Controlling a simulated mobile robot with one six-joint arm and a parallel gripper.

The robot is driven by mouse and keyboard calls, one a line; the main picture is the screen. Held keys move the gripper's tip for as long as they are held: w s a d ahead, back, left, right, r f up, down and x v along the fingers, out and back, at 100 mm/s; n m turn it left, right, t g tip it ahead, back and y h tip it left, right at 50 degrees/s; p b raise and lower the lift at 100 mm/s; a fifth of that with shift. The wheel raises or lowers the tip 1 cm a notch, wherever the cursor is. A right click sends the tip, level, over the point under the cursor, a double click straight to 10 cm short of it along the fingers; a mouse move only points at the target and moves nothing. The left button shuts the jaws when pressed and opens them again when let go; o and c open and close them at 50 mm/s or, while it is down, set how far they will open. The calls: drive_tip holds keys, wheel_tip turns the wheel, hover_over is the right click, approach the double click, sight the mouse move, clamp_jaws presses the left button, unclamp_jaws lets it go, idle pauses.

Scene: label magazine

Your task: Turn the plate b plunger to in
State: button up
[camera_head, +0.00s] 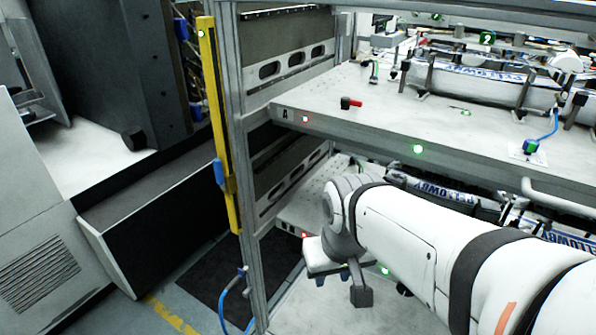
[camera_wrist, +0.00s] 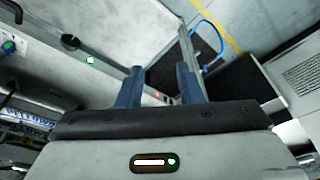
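Plate b appears to be the lower plate (camera_head: 291,222) in the head view, below the upper plate marked A (camera_head: 385,130). My white arm covers much of it. My gripper (camera_head: 335,276) is at the front edge of the lower plate, pointing down and partly hidden by my wrist. In the wrist view my gripper (camera_wrist: 159,74) shows two blue fingers apart with nothing between them. A plate edge with a green light and a red light runs behind the fingers there.
A red-handled plunger (camera_head: 350,103) stands on the upper plate. A metal post (camera_head: 244,170) with a yellow bar (camera_head: 217,120) stands at the rack's left corner. A blue hose (camera_head: 232,291) hangs near the floor.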

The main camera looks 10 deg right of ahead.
drive_tip(key=w+d+f+n+b, duration=0.1)
drive_tip(key=w+d+f+b, duration=0.2)
drive_tip(key=w+d+f, duration=0.2)
drive_tip(key=w+d+f+n+t+b, duration=0.1)
drive_tip(key=w+d+f+b, duration=0.2)
drive_tip(key=w, duration=0.7)
drive_tip(key=w+d+f+n+y+b, duration=0.1)
drive_tip(key=w+d+f+b, duration=0.3)
drive_tip(key=w+d+f, duration=0.3)
drive_tip(key=shift+w+d+f+t, duration=0.15)
drive_tip(key=shift+d+f, duration=0.1)
drive_tip(key=shift+f, duration=0.2)
drive_tip(key=shift+w+d+f+t, duration=0.1)
drive_tip(key=shift+d+f+t, duration=0.1)
drive_tip(key=shift+f, duration=0.25)
drive_tip(key=w+a, duration=0.1)
drive_tip(key=w, duration=0.3)
drive_tip(key=w+a+p, duration=0.1)
drive_tip(key=w, duration=0.2)
drive_tip(key=w+a, duration=0.1)
drive_tip(key=w, duration=0.3)
drive_tip(key=shift+w+p, duration=0.3)
drive_tip(key=shift+p, duration=0.05)
drive_tip(key=shift+w+a+f, duration=0.1)
drive_tip(key=shift+w+f, duration=0.05)
drive_tip(key=shift+f, duration=0.55)
drive_tip(key=shift+x, duration=0.75)
